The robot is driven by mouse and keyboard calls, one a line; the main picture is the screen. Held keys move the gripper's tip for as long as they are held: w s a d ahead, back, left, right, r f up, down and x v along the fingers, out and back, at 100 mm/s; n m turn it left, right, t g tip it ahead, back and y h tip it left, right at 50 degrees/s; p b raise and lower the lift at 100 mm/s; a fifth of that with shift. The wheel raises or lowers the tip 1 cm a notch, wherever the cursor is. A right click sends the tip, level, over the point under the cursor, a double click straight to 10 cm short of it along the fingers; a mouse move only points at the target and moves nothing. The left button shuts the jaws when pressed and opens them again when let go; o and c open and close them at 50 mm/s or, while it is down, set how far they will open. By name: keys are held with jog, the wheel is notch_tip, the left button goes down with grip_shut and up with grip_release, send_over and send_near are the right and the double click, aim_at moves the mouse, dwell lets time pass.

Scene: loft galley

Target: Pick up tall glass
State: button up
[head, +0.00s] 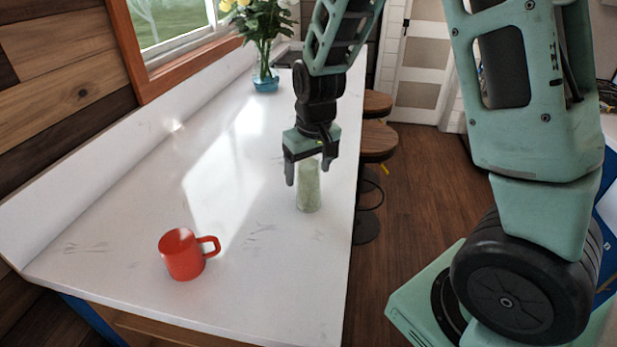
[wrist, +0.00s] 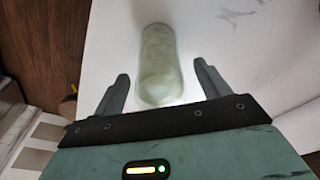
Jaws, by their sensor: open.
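The tall glass (head: 308,190) is a pale green, cloudy cylinder standing on the white counter near its right edge. Nothing is held between the fingers. I cannot tell whether a finger touches the glass.
A red mug (head: 182,255) stands on the white counter (head: 130,210) at the front left, its handle to the right. A blue-based flower vase (head: 265,80) stands at the back. Wooden stools (head: 377,140) are beside the counter's right edge. The counter's middle is clear.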

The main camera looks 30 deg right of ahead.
jog(key=shift+w+f, duration=0.15)
jog(key=shift+f, duration=1.3)
jog(key=c, duration=1.2)
jog(key=shift+o, duration=0.2)
jog(key=shift+r, duration=0.15)
